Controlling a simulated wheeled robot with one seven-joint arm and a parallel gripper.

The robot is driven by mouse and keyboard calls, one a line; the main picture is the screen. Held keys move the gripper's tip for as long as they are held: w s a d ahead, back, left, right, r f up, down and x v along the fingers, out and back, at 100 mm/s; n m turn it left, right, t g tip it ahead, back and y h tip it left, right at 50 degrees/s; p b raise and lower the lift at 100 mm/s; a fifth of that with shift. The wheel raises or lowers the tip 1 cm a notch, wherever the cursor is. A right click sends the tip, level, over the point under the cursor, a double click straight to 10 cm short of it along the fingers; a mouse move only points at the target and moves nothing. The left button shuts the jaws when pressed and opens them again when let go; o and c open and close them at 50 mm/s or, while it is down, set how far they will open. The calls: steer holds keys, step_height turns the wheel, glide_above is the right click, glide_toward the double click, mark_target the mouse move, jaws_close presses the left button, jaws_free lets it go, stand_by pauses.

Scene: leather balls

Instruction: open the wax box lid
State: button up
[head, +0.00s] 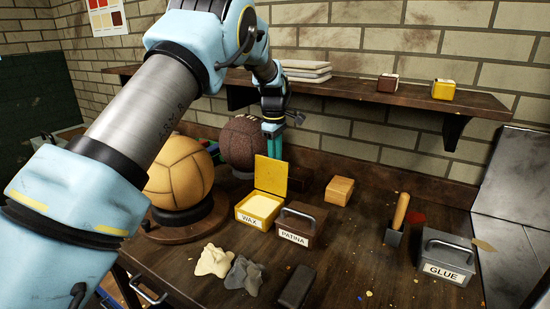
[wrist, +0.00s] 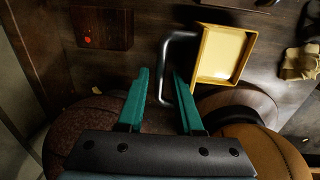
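The wax box (head: 259,211), yellow with a "WAX" label, stands on the bench. Its yellow lid (head: 271,175) is open and stands nearly upright at the box's back edge. In the wrist view I look down on the open box (wrist: 226,53) with its pale inside. A bent metal handle (wrist: 164,70) sticks out on its left side there. My gripper (head: 272,150) is just behind the lid, pointing down. In the wrist view my gripper (wrist: 162,73) has its teal fingers apart, and the handle appears between and beside the tips. Contact cannot be told.
A tan ball (head: 178,172) and a dark ball (head: 242,143) are left. A wooden block (head: 340,190), a grey glue box (head: 447,257) and cloths (head: 213,260) lie around. A shelf (head: 340,88) runs above.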

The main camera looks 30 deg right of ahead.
steer(key=shift+o, duration=0.6)
step_height(320, 180, up, 11)
steer(key=b, duration=0.3)
steer(key=shift+a+f, duration=0.15)
steer(key=shift+a, duration=0.15)
steer(key=shift+s, duration=0.2)
